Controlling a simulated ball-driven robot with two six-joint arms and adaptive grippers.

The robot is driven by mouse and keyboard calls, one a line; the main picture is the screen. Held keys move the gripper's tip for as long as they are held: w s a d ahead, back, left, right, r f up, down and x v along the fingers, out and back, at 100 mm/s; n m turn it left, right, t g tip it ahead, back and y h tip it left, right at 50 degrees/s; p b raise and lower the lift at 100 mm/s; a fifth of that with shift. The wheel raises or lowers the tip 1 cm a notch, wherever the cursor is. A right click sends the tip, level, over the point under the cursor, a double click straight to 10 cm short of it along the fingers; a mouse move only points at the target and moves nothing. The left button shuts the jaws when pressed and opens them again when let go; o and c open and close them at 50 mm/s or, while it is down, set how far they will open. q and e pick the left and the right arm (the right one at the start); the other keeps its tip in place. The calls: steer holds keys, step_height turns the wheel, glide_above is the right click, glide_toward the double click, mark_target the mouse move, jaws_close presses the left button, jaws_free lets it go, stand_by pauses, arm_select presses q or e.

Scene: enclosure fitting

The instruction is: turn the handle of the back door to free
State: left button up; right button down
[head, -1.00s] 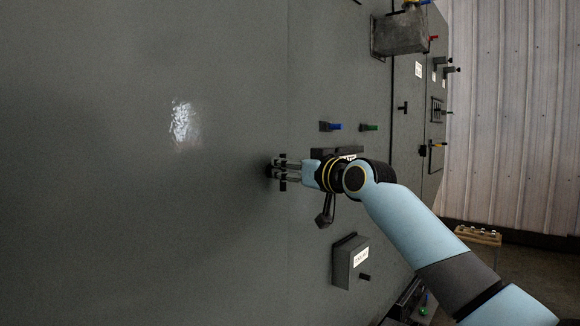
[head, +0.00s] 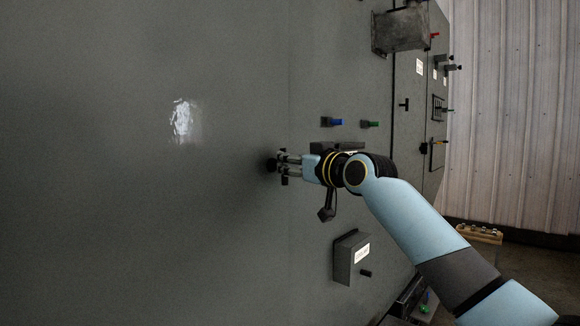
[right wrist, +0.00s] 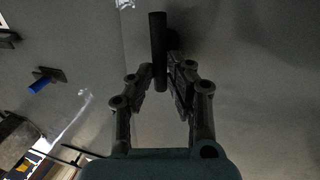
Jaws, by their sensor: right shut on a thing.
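The back door is a large flat grey panel (head: 120,220) that fills the left and middle of the head view, and it is closed as far as I can see. Its handle (right wrist: 158,45) is a black bar, standing upright in the right wrist view. My right gripper (head: 283,166) is at the handle, its fingers pointing left to the panel. In the right wrist view my right gripper (right wrist: 163,78) has its fingers on both sides of the bar, shut on it. In the head view the fingers hide most of the handle. My left gripper is not in view.
A blue switch (head: 335,122) and a green switch (head: 370,124) stick out above my right wrist. A small grey box (head: 347,258) juts out below it, and a larger metal box (head: 400,30) above. A corrugated wall (head: 515,120) stands at the right.

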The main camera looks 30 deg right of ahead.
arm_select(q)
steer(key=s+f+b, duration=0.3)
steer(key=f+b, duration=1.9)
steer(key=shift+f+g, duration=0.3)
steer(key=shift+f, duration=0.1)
arm_select(e)
steer(key=n+y, duration=0.1)
steer(key=n, duration=0.5)
steer(key=f+n+y, duration=0.1)
steer(key=n, duration=0.5)
steer(key=a+n+t+y, duration=0.1)
steer(key=n+y, duration=0.1)
steer(key=n, duration=0.5)
steer(key=shift+s+f, duration=0.15)
steer(key=shift+f, duration=0.2)
steer(key=shift+n+y, duration=0.3)
steer(key=c, duration=1.3)
jaws_free()
steer(key=shift+s+d+r, duration=0.1)
steer(key=shift+s, duration=0.05)
steer(key=shift+o, duration=0.2)
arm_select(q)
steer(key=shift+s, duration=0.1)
